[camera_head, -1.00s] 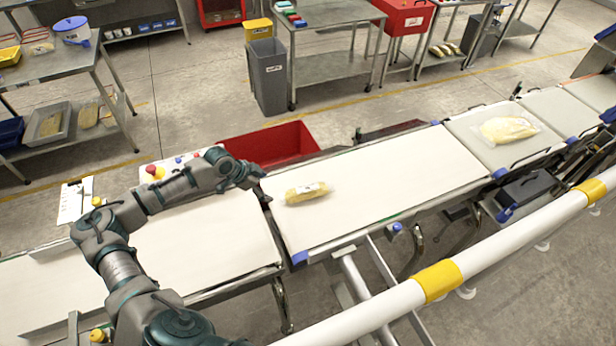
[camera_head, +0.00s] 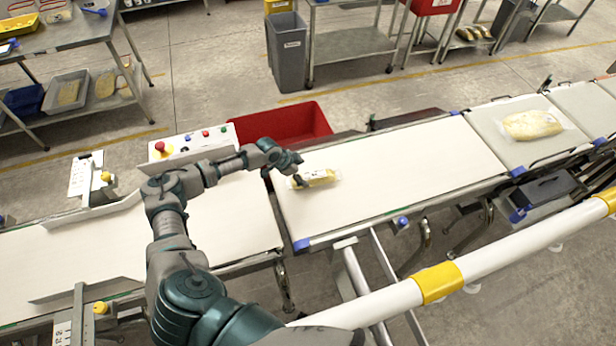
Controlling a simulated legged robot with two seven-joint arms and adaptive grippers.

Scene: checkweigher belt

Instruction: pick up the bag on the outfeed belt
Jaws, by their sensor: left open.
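A small clear bag with yellow contents and a white label (camera_head: 320,178) lies on the white belt (camera_head: 420,165) in the head view, near that belt's left end. My left gripper (camera_head: 298,172) is open at the left end of this bag, with its fingers pointing down toward the belt. A fingertip overlaps the bag's left edge in the picture; I cannot tell whether they touch. My right gripper is not in view.
A larger yellow-filled bag (camera_head: 532,124) lies on the grey section farther right. A red bin (camera_head: 285,124) stands behind the belts, beside a control box with buttons (camera_head: 190,146). A white rail with yellow bands (camera_head: 500,255) crosses in front.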

